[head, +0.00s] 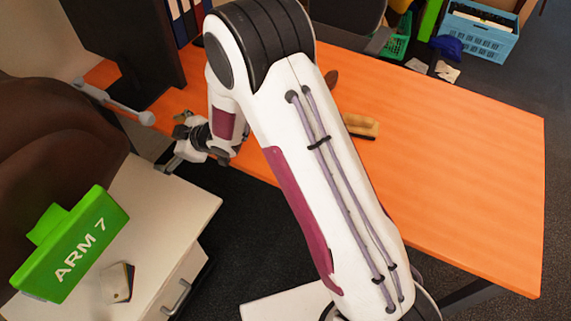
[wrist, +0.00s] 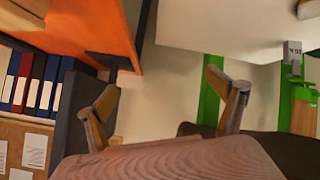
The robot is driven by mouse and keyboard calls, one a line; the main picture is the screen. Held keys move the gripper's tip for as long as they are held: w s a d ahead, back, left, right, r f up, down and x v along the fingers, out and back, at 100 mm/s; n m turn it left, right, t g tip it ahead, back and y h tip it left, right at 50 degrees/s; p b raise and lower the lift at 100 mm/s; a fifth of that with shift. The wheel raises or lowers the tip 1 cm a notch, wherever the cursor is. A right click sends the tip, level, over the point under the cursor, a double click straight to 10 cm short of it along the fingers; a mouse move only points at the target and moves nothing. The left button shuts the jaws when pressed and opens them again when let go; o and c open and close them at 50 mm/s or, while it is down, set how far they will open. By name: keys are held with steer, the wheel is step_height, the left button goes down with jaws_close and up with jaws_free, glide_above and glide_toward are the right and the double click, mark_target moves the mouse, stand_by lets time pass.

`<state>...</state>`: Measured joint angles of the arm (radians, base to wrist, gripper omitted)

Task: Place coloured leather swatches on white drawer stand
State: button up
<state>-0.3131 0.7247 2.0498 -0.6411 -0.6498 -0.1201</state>
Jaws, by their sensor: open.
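The white drawer stand (head: 165,205) is at the lower left of the head view, beside the orange table. A small cream block with a dark edge (head: 118,283) lies on its top; I cannot tell whether it is the swatches. My gripper (head: 172,160) hangs in the air near the stand's far edge, left of the table. In the wrist view my gripper (wrist: 165,100) has its two fingers spread, with nothing visible between them. A white surface (wrist: 225,25), probably the stand, fills the upper right there. No clearly coloured swatches can be made out.
A green ARM 7 sign (head: 72,245) and a large dark brown form (head: 50,150) crowd the left. A brush (head: 361,126) lies on the orange table (head: 470,170), whose right side is clear. A blue crate (head: 480,35) stands beyond it.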

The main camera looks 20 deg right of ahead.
steer(key=d+r+m+t+h, duration=0.1)
steer(key=d+r+m+h, duration=0.3)
steer(key=d+r, duration=0.8)
steer(key=s+d+r+m+h, duration=0.3)
steer(key=s+d+r, duration=0.5)
steer(key=s+d, duration=0.15)
steer(key=s+d+r+m+g, duration=0.1)
steer(key=s+d+r+m, duration=0.1)
steer(key=s, duration=1.1)
steer(key=s+d+r+m+g, duration=0.2)
steer(key=s+d+m, duration=0.2)
steer(key=s, duration=0.9)
steer(key=shift+s+d+h, duration=0.2)
steer(key=shift+d+h, duration=0.1)
steer(key=shift+d, duration=0.4)
